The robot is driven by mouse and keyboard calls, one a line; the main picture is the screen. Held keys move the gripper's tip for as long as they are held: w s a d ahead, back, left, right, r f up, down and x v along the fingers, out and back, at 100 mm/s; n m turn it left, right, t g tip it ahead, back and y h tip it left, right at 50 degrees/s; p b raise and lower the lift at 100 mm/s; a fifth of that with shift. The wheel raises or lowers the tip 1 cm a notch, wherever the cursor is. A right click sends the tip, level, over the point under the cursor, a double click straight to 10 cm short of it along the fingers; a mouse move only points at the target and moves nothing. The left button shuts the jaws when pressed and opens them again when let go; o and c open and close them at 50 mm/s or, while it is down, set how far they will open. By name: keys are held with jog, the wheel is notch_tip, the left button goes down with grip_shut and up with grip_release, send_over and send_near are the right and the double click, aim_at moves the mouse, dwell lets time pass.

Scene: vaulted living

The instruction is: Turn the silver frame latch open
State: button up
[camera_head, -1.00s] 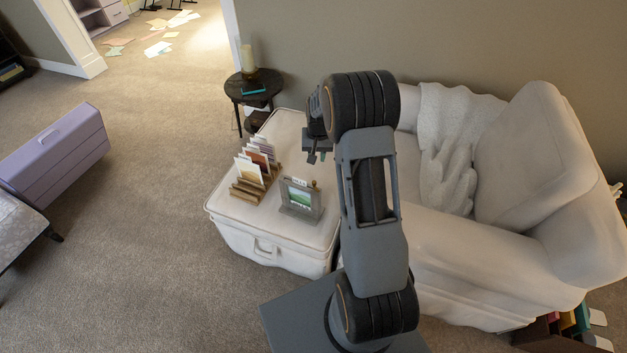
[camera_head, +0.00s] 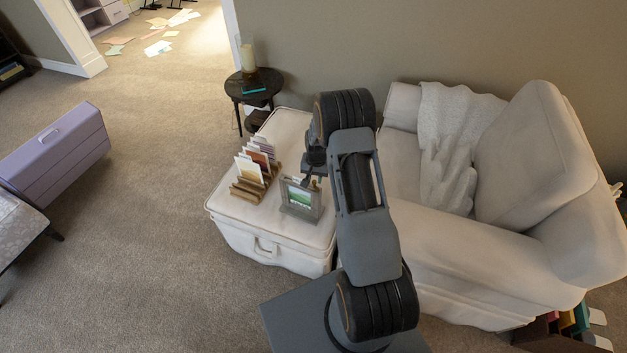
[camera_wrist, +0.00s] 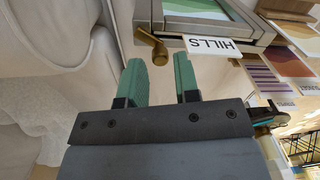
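The silver picture frame (camera_head: 289,207) stands on the white trunk-like ottoman, with a green landscape picture in it. It shows upside down in the wrist view (camera_wrist: 262,39) with a white "HILLS" label (camera_wrist: 212,46). A brass-coloured latch (camera_wrist: 151,43) sticks out beside the frame's edge; its knob end lies between the lines of my two fingers, just beyond or at their tips. My gripper (camera_wrist: 160,60) is open, its green fingers apart with nothing held. In the head view my gripper (camera_head: 313,176) is just above the frame's top, and the latch is hidden there.
A wooden card rack (camera_head: 247,190) with several cards stands left of the frame on the ottoman (camera_head: 232,216). A pale armchair (camera_head: 470,250) is close on the right. A dark round side table (camera_head: 236,86) with a candle stands behind.

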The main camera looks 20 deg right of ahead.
jog(key=shift+f, duration=0.9)
grip_shut()
jog(key=shift+a, duration=0.15)
